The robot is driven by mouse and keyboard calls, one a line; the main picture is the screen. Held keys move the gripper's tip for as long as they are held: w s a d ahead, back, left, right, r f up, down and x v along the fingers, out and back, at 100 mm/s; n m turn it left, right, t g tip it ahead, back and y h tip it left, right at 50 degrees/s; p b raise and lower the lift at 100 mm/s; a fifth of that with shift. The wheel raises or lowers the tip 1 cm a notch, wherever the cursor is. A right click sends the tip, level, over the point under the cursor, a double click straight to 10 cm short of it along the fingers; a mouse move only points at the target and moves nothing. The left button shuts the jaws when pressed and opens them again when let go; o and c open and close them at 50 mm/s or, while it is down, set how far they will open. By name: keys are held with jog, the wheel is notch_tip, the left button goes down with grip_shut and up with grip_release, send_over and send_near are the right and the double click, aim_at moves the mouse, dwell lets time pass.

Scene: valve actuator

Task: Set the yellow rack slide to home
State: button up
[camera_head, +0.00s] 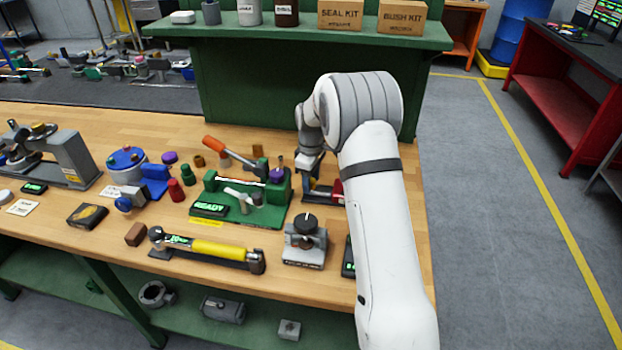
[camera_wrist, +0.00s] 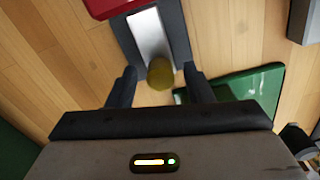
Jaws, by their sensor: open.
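A dark grey rail unit with a silver strip (camera_wrist: 149,32) lies below my gripper in the wrist view. A round dull-yellow knob (camera_wrist: 160,73) stands at the near end of the strip; it looks like the yellow slide's knob. My gripper (camera_wrist: 161,84) is open, with one dark finger on either side of the knob. I cannot tell whether either finger touches it. In the head view my gripper (camera_head: 312,172) is low over a red and dark unit (camera_head: 326,193) at the right part of the bench, partly hidden by my arm.
A green fixture with an orange-handled lever (camera_head: 230,154) stands just left of my gripper; its green base also shows in the wrist view (camera_wrist: 250,88). A grey block with a black knob (camera_head: 306,240) and a yellow cylinder unit (camera_head: 218,250) stand nearer the front edge.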

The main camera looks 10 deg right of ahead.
grip_shut()
dwell(0.4)
